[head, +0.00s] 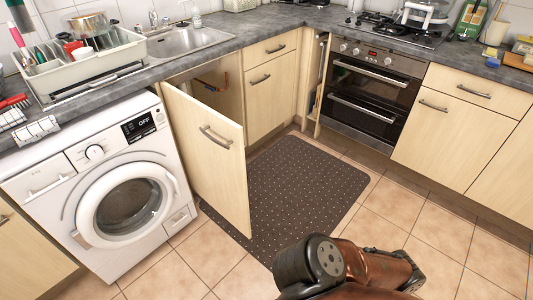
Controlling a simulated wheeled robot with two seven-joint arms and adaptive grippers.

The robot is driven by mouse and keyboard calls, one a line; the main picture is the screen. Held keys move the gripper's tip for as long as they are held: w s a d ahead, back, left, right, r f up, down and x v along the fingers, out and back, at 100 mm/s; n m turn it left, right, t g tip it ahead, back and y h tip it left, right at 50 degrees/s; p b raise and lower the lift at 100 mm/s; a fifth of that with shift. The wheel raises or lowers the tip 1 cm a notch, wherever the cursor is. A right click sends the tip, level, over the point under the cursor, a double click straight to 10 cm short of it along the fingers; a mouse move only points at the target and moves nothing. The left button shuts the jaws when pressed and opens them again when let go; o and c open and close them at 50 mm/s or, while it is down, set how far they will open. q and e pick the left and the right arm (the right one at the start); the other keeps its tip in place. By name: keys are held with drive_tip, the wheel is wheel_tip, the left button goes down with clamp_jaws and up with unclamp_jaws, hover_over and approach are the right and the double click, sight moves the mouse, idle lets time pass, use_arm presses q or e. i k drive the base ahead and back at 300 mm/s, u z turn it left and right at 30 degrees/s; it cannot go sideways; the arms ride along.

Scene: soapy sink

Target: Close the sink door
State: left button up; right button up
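The sink door (203,148) is a pale wood cabinet door with a metal bar handle (215,136). It stands open, swung out into the room next to the washing machine. Behind it the cabinet opening (215,85) under the sink shows, with some dark and orange items inside. The sink (188,40) is set in the grey counter above. An arm link of mine shows at the bottom, right of centre, apart from the door. Neither gripper's fingers are in view.
A white washing machine (120,195) stands left of the door. A dark dotted mat (300,190) covers the floor before the cabinets. The oven (368,85) is at the back right, beside a narrow door (318,85) standing ajar. Tiled floor (400,205) is clear at right.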

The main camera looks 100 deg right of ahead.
sight(211, 145)
drive_tip(key=z, duration=2.3)
drive_tip(key=k, duration=0.5)
drive_tip(key=u, duration=2.15)
drive_tip(key=i, duration=1)
drive_tip(key=z, duration=1.05)
